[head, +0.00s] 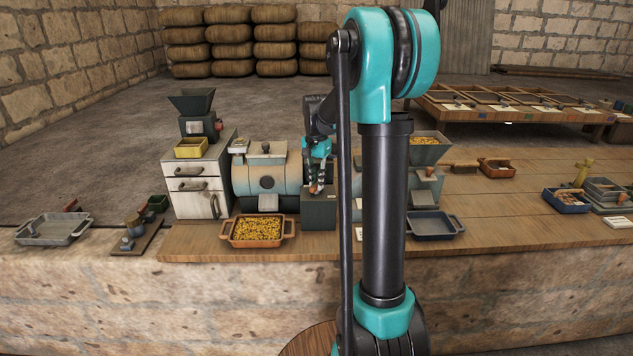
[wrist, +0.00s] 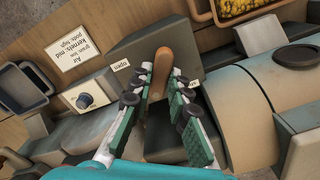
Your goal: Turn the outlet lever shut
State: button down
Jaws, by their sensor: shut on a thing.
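The outlet lever, with an orange-brown handle (wrist: 164,70), is on a dark grey box (wrist: 135,50) in the wrist view. My gripper (wrist: 161,74) has its fingers on both sides of the handle, closed on it near the fingertips. An "open" label (wrist: 121,65) is left of the handle. The lever's base is hidden between the fingers. In the head view, my gripper (head: 316,178) is at the box (head: 319,212), with the orange handle (head: 315,189) at its tips.
A pale drum machine (head: 266,176) is directly left of the box, with a tray of yellow grain (head: 257,230) in front. A knob (wrist: 87,100) and a sign (wrist: 74,48) are beside the box in the wrist view. An empty dark tray (head: 435,224) is to the right.

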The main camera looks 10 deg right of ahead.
aim_at(316, 184)
jog(key=n, duration=0.7)
dwell(0.6)
jog(key=c, duration=1.4)
grip_release()
jog(key=shift+c, duration=0.2)
notch_tip(316, 184, up, 12)
jog(key=s+a+f+n+t, duration=0.1)
jog(key=s+f+t, duration=0.1)
jog(key=s+f, duration=0.9)
jog(key=s+a+f+n+t, duration=0.1)
jog(key=s+f+t, duration=0.1)
jog(key=s+f, duration=0.9)
jog(key=s, duration=0.5)
jog(key=shift+s, duration=0.35)
